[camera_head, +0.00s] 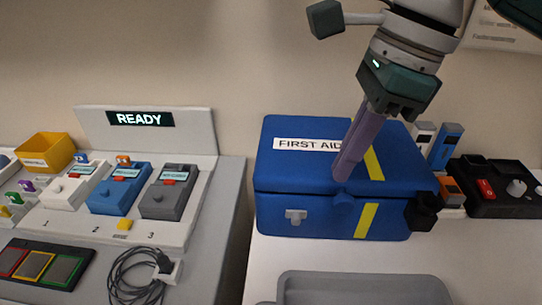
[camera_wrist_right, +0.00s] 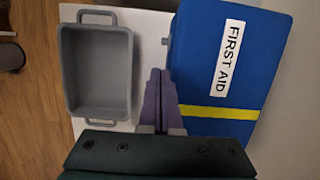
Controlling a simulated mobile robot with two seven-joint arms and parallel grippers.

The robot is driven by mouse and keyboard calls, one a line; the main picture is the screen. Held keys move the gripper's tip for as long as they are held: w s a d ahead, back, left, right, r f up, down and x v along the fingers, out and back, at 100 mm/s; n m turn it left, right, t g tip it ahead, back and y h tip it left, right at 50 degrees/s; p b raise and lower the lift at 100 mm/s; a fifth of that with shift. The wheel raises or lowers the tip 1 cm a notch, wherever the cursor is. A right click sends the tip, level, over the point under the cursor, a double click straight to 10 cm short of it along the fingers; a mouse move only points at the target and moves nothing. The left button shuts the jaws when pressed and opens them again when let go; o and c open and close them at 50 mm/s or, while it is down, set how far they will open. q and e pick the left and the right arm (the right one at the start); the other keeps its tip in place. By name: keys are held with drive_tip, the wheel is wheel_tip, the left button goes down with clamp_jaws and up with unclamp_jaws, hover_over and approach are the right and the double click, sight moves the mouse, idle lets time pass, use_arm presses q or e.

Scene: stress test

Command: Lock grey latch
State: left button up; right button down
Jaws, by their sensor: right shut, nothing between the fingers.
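The grey latch (camera_head: 296,216) is a small T-shaped piece on the left of the front face of the blue first-aid box (camera_head: 285,175). A small grey piece at the box edge in the wrist view (camera_wrist_right: 165,41) looks like the same latch. The box lid is down. My right gripper (camera_head: 343,177) is shut and empty, its purple fingers pointing down by the front edge of the lid, right of the grey latch and apart from it. Its fingertips also show in the wrist view (camera_wrist_right: 158,75). A blue tab (camera_head: 344,203) sits below them. My left gripper is out of view.
A grey tray (camera_head: 365,285) stands in front of the box. A dark block (camera_head: 422,211) is at the box's right front corner. A black device (camera_head: 500,203) is further right. A panel reading READY (camera_head: 190,130) and a coiled cable (camera_head: 135,280) are left.

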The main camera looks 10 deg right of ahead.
sight(296, 218)
idle(0.3)
drive_tip(key=b+x, duration=0.2)
drive_tip(key=x, duration=0.8)
drive_tip(key=a+p, duration=0.1)
drive_tip(key=p, duration=0.1)
drive_tip(key=w+r+p, duration=0.1)
drive_tip(key=p, duration=0.2)
drive_tip(key=shift+w+a, duration=0.2)
drive_tip(key=shift+a, duration=0.2)
drive_tip(key=shift+s+a+f+p, duration=0.15)
drive_tip(key=shift+p, duration=0.4)
drive_tip(key=shift+s+a+f, duration=0.1)
drive_tip(key=shift+a+f, duration=0.05)
drive_tip(key=shift+f, duration=0.2)
